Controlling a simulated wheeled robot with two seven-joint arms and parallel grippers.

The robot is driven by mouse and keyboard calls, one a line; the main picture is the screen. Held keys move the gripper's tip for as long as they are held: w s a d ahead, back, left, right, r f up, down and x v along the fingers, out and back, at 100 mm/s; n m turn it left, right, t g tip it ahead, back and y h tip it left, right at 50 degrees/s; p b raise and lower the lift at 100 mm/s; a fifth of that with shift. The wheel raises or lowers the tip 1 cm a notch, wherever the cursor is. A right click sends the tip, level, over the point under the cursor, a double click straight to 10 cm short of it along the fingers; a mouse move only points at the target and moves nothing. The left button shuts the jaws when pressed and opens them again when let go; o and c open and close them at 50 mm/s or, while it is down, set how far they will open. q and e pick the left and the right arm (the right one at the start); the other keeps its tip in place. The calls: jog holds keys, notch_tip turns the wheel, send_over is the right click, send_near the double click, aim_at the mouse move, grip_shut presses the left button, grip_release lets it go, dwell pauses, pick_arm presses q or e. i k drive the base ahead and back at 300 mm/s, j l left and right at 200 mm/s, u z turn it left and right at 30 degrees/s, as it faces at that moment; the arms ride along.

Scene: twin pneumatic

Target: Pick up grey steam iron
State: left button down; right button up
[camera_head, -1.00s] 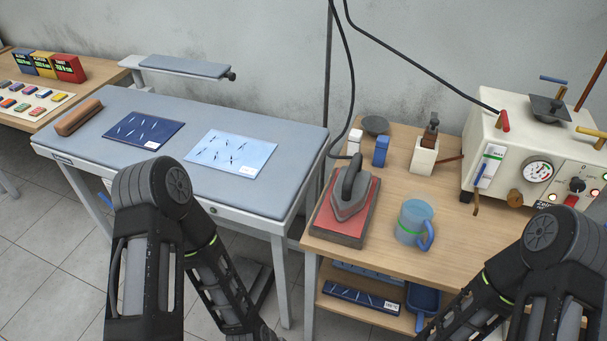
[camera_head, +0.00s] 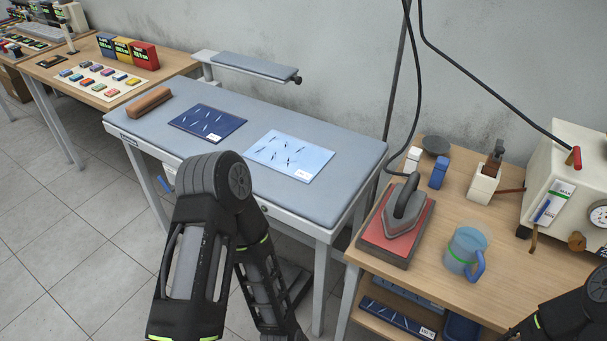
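The grey steam iron (camera_head: 406,204) rests on a red pad on a dark block (camera_head: 373,237), at the left side of the wooden side table (camera_head: 513,262). Its dark handle is on top, and a black hose runs up from behind it. My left arm reaches in at the bottom centre, left of the iron and in front of the ironing table. My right arm shows only partly at the bottom right corner. Both grippers are outside the picture, and neither touches the iron in view.
The cream boiler (camera_head: 571,175) is at the right. The grey ironing table (camera_head: 215,163) holds two patterned cloths.

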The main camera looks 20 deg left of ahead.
aim_at(403, 211)
jog(key=j, duration=0.25)
jog(key=i+j, duration=0.15)
jog(key=z, duration=0.4)
jog(key=j+z, duration=0.1)
jog(key=z, duration=0.7)
jog(key=j+z, duration=0.1)
jog(key=z, duration=0.3)
